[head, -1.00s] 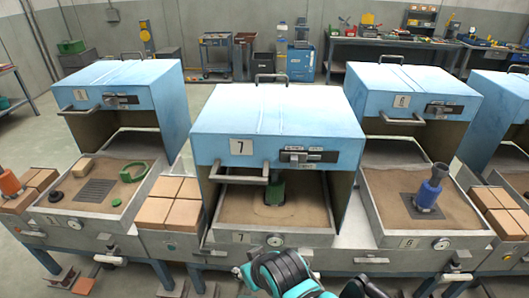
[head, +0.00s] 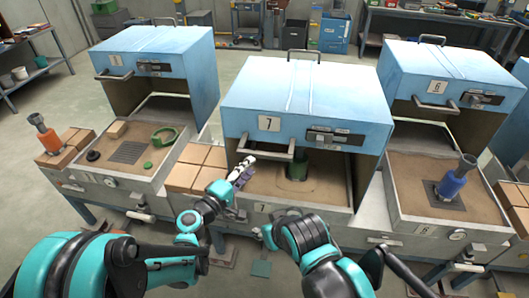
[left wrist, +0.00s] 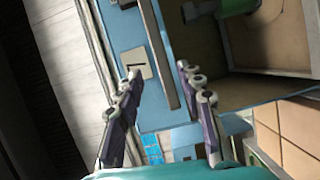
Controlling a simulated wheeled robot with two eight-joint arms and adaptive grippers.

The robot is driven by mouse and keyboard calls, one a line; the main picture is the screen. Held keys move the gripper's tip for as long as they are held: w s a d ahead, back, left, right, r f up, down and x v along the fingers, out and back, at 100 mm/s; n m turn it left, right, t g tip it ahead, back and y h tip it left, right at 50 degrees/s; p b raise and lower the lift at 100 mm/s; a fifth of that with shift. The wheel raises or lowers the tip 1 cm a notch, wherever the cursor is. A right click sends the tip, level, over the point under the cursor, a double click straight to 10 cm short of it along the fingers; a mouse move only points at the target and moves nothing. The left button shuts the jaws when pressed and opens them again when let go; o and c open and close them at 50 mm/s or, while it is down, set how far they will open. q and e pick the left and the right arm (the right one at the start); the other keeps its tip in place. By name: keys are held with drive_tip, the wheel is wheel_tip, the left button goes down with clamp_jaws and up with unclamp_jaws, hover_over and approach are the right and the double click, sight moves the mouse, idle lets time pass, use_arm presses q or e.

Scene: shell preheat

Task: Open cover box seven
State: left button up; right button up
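Cover box seven (head: 305,85) is a blue hood with a "7" plate, a front latch panel (head: 335,138) and a front handle bar (head: 268,156). It stands over the back of its sand tray (head: 290,202), the front gap below it open. A green cylinder (head: 297,168) shows inside. My left gripper (head: 241,170) is just below and left of the handle bar. In the left wrist view its fingers (left wrist: 163,110) are spread apart and empty, and the handle bar (left wrist: 160,55) appears beyond them, between their lines.
Blue hood 1 (head: 160,55) stands at left, hood 6 (head: 455,75) at right, each over a sand tray. Bricks (head: 195,165) sit left of tray seven. A blue-and-grey tool (head: 452,183) stands in tray 6.

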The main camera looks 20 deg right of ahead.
sight(263, 157)
use_arm(q)
drive_tip(key=shift+w+d+f+n+h, duration=0.15)
drive_tip(key=shift+d+f+n, duration=0.05)
drive_tip(key=shift+d, duration=0.3)
drive_tip(key=shift+w+d+f+n+h, duration=0.1)
drive_tip(key=shift+d+f+n+h, duration=0.1)
drive_tip(key=shift+d, duration=0.3)
drive_tip(key=b+x, duration=0.1)
drive_tip(key=x, duration=0.6)
drive_tip(key=shift+a+r, duration=0.1)
clamp_jaws()
